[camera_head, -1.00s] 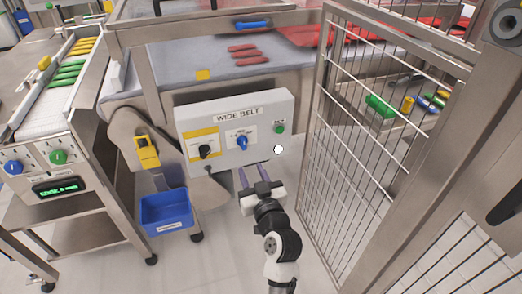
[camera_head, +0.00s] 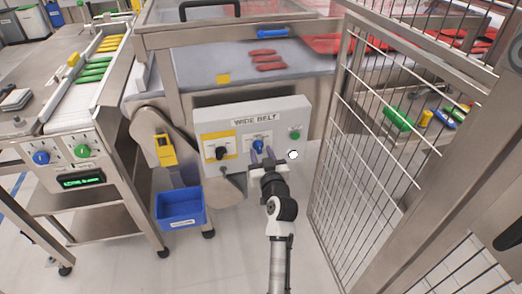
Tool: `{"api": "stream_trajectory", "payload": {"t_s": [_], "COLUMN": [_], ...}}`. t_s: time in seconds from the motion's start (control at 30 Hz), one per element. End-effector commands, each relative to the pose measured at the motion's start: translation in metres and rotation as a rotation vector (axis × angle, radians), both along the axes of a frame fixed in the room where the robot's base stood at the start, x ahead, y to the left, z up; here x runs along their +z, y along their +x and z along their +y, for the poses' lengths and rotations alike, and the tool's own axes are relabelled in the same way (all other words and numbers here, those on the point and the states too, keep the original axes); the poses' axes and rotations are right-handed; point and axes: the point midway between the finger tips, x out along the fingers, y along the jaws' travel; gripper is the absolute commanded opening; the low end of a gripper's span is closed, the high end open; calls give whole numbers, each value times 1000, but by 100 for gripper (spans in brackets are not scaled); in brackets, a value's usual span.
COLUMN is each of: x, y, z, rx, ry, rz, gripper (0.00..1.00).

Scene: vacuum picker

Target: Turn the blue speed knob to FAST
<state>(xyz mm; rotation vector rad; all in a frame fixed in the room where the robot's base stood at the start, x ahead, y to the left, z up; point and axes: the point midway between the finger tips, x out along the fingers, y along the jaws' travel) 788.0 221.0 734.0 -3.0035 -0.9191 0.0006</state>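The grey WIDE BELT panel (camera_head: 290,116) faces me in the middle of the view. Its blue knob (camera_head: 258,144) sits on a small white label, with print too small to read. My gripper (camera_head: 262,155) is just below and in front of this knob, pointing up at the panel. A second blue knob (camera_head: 41,157) is on the left machine, beside a green knob and a lit green display.
A black knob (camera_head: 220,152) on a yellow plate and a green button (camera_head: 295,134) flank the panel's blue knob. A blue bin (camera_head: 180,207) hangs below left. A wire mesh guard (camera_head: 375,150) stands close on the right. Floor below the panel is clear.

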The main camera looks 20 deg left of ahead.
Motion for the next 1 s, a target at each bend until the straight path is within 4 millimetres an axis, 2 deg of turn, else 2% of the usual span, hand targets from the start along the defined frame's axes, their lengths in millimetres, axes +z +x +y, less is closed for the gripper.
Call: {"api": "stream_trajectory", "payload": {"t_s": [0.13,0.4,0.7,1.0], "x": [0,0,0,0], "y": [7,8,8,8], "z": [5,6,6,5], "rx": [1,0,0,0], "ry": [0,-1,-1,18], "rz": [0,-1,-1,12], "gripper": [36,36,0,0]}}
